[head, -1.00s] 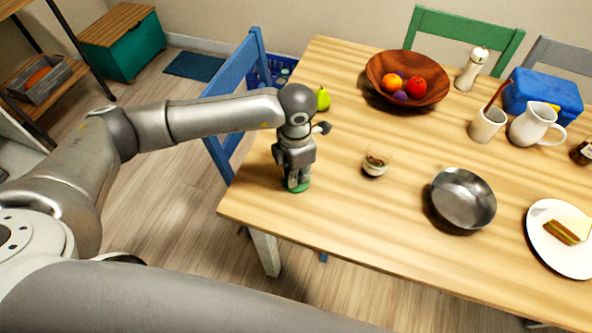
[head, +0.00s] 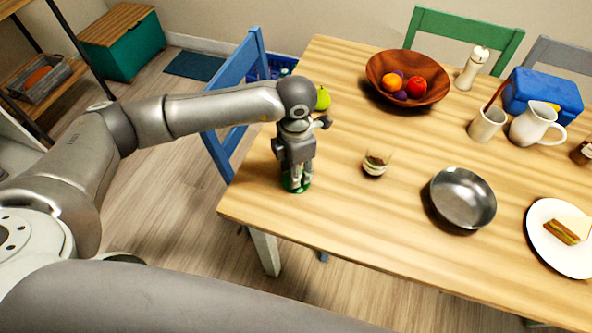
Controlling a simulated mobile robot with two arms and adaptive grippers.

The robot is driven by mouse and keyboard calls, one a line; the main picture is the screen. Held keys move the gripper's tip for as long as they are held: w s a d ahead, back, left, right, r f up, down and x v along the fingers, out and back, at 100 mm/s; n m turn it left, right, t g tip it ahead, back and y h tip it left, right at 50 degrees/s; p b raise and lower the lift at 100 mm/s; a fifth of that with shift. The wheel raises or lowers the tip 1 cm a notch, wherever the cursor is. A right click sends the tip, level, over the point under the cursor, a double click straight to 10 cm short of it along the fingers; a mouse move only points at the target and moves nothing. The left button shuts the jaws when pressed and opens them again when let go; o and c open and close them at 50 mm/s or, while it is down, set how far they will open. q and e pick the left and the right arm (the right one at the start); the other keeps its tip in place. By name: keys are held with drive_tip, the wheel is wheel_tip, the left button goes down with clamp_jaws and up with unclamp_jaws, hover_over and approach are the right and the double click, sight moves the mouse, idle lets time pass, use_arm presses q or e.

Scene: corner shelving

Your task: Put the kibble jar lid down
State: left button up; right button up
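The green kibble jar lid (head: 286,186) is at the left end of the wooden table, low against the tabletop, partly hidden by my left gripper. My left gripper (head: 300,184) points down directly over the lid. Its fingers look spread, with green showing around and between them; contact with the lid is too small to make out. A small clear glass jar (head: 375,165) with brown contents stands open to the right of the gripper. My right gripper is out of view.
A steel pan (head: 463,199) and a plate with a sandwich (head: 540,245) are farther right. A wooden fruit bowl (head: 430,93) and a green pear (head: 323,98) sit behind. A blue chair (head: 240,75) stands at the table's left edge. The table's front left is clear.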

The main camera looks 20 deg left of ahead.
use_arm(q)
wheel_tip(320, 180, up, 11)
drive_tip(key=shift+f+b, duration=0.2)
drive_tip(key=shift+b, duration=0.15)
drive_tip(key=shift+s, duration=0.1)
idle(0.3)
